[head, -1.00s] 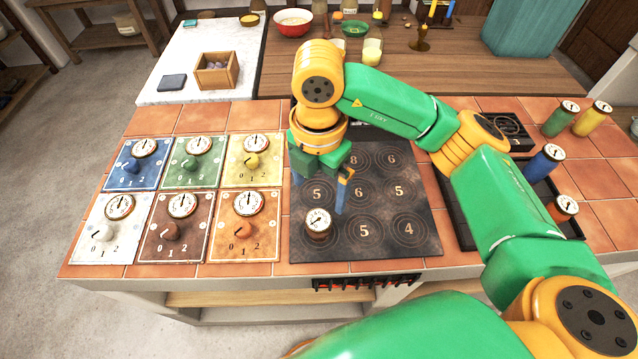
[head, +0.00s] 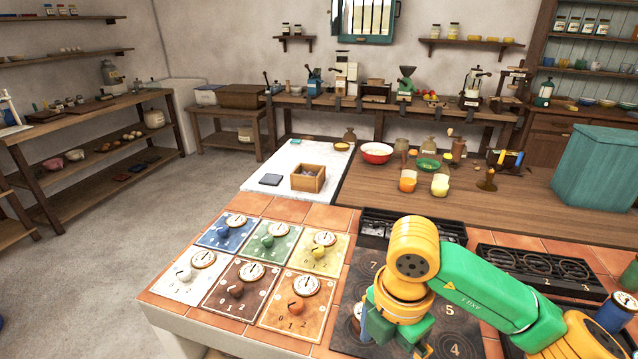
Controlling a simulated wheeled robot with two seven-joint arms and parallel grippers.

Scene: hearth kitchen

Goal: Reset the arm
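My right arm, green and yellow, comes in from the lower right in the head view. Its gripper (head: 398,338) points down over the dark numbered hob plate (head: 465,325), near the bottom edge of the picture. The wrist hides part of the plate. The fingertips are partly hidden and low in the picture, so their gap is not clear. A dial-topped canister (head: 357,312) on the plate shows just left of the gripper, partly covered by it. My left gripper is not in view.
Coloured dial panels, such as the orange one (head: 296,308), lie on the tiled counter left of the hob. Black grates (head: 535,268) and a blue canister (head: 614,312) are on the right. Behind are a wooden box (head: 308,179), red bowl (head: 376,153) and teal bin (head: 597,168).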

